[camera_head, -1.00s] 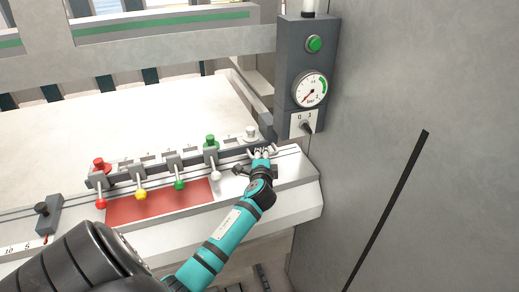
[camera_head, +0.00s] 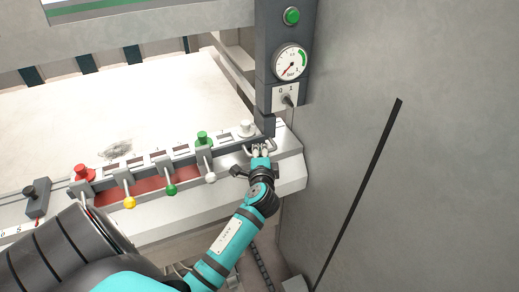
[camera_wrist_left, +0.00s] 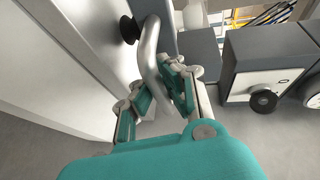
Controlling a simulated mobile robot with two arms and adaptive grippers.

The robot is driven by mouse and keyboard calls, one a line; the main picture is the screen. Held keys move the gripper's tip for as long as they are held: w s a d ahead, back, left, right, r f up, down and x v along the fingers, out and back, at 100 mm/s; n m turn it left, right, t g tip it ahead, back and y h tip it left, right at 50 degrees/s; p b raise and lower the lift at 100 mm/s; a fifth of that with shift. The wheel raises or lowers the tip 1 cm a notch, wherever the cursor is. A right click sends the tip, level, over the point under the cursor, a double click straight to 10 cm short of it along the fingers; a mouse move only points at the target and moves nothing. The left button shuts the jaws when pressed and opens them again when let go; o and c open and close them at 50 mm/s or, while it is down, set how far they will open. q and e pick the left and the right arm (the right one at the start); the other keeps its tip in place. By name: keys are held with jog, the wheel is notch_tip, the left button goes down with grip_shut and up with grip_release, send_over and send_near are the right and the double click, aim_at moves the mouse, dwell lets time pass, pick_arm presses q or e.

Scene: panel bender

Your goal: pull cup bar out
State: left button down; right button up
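The cup bar (camera_head: 232,147) is a dark rail running slantwise across the front of the machine. It carries red, green and white knobs (camera_head: 203,138) and levers with coloured balls (camera_head: 170,190). My left gripper (camera_head: 261,150) is at the bar's right end. In the left wrist view its fingers (camera_wrist_left: 155,95) close around a curved grey metal handle (camera_wrist_left: 150,55); the exact contact is partly hidden. My right gripper is in neither view.
A grey control post with a green button (camera_head: 291,16), a gauge (camera_head: 290,62) and a switch (camera_head: 286,98) rises just behind the gripper. A large grey wall (camera_head: 430,200) stands to the right. The pale bed (camera_head: 100,105) behind the bar is mostly clear.

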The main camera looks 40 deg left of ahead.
pick_arm(q)
jog(key=c, duration=2)
grip_release()
jog(key=shift+s+d+f, duration=0.15)
jog(key=shift+d+f, duration=0.15)
jog(key=shift+f, duration=0.15)
jog(key=o, duration=0.5)
jog(key=shift+s+d+r, duration=0.25)
jog(key=shift+s+r, duration=0.1)
jog(key=shift+o, duration=0.8)
jog(key=shift+d+r, duration=0.15)
jog(key=shift+d, duration=0.15)
jog(key=shift+w+a, duration=0.2)
jog(key=shift+w, duration=0.1)
jog(key=shift+s+a, duration=0.15)
jog(key=shift+s, duration=0.1)
jog(key=v, duration=1.2)
jog(key=shift+w+d, duration=0.3)
jog(key=shift+w, duration=0.05)
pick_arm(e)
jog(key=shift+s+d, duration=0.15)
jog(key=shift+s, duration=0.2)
